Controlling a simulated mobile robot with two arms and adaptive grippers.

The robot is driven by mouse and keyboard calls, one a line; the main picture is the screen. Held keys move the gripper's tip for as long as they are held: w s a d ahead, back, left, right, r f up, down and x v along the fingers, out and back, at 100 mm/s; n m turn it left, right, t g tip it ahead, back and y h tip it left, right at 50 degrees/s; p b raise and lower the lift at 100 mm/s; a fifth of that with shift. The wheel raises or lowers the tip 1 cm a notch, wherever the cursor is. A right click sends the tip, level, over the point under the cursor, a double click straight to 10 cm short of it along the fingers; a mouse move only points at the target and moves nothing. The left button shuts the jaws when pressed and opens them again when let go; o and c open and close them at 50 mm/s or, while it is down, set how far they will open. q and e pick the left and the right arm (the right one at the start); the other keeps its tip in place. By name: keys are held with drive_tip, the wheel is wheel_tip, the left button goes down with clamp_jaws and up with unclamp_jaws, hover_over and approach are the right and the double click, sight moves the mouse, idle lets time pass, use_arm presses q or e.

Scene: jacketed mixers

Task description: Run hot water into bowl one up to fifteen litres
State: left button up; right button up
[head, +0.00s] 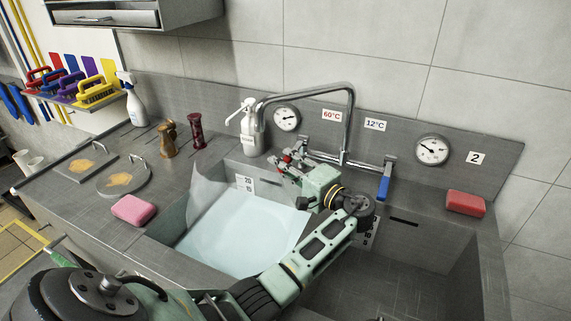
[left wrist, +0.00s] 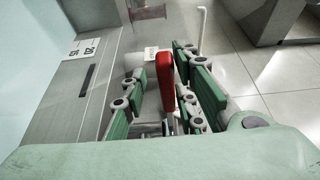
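The left bowl (head: 210,232) holds pale blue water, with its surface near the lower figure showing on the scale plate (head: 245,184). That plate also shows in the left wrist view (left wrist: 82,48), but the exact level is too small to read. The bent tap spout (head: 352,110) reaches left over the back of this bowl; no stream is clear. My left gripper (head: 287,165) is at the left end of the tap, under the 60°C label (head: 332,115). In the left wrist view, the red lever (left wrist: 167,82) stands between its fingers, which look apart from it. My right gripper is out of view.
The blue lever (head: 384,188) hangs at the tap's right end, under the 12°C label (head: 375,125). The right bowl (head: 420,265) looks empty. A white pump bottle (head: 250,135), pink sponge (head: 134,209) and red sponge (head: 466,203) stand around the bowls.

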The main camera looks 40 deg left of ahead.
use_arm(q)
drive_tip(key=shift+w+a+r, duration=0.1)
drive_tip(key=shift+r, duration=0.05)
drive_tip(key=s+d, duration=0.1)
drive_tip(key=d, duration=0.6)
drive_tip(key=shift+d, duration=0.25)
drive_tip(key=shift+s, duration=0.15)
